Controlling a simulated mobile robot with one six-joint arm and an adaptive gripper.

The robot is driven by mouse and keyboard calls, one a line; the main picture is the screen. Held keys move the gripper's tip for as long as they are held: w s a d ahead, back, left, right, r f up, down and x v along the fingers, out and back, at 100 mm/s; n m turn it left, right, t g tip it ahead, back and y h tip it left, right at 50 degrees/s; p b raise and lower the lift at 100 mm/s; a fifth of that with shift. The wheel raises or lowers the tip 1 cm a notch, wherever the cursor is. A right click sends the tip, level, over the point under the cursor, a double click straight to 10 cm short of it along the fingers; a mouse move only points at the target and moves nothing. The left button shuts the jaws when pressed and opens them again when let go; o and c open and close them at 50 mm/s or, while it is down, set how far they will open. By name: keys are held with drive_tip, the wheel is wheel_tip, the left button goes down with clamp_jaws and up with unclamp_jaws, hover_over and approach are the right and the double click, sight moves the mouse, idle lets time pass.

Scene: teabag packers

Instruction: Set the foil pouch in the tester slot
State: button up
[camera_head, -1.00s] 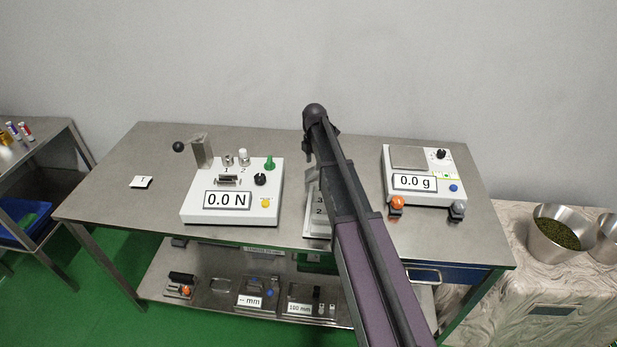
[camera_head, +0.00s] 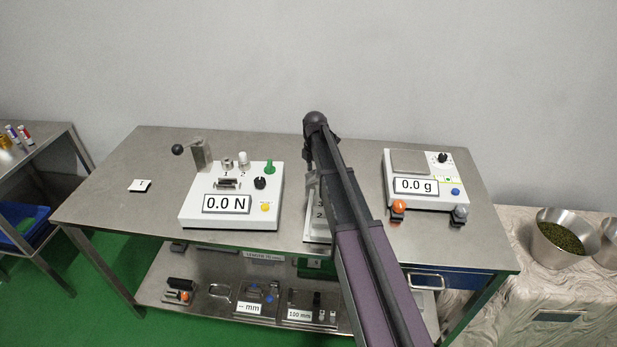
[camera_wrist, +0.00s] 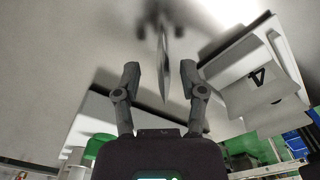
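A thin, pale grey sheet, likely the foil pouch (camera_wrist: 164,65), shows nearly edge-on in the wrist view. It lies between the two fingers of my gripper (camera_wrist: 160,78), with a gap on each side. My gripper is open. In the head view my arm hides most of the gripper and I cannot make out the pouch. The white tester (camera_head: 229,204) reads 0.0 N and stands left of my arm on the steel table. Its small dark slot (camera_head: 227,184) is on top, in front of the knobs marked 1 and 2, and looks empty.
A white numbered holder (camera_head: 318,228) is partly behind my arm; a plate marked 4 (camera_wrist: 258,77) shows at the right in the wrist view. A scale (camera_head: 427,181) reading 0.0 g stands right. A card (camera_head: 139,186) lies left. The table between card and tester is clear.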

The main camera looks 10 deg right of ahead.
sight(314, 169)
drive_tip(key=c, duration=0.5)
drive_tip(key=shift+r, duration=0.1)
wheel_tip(314, 169, up, 10)
drive_tip(key=p, duration=1)
idle(0.7)
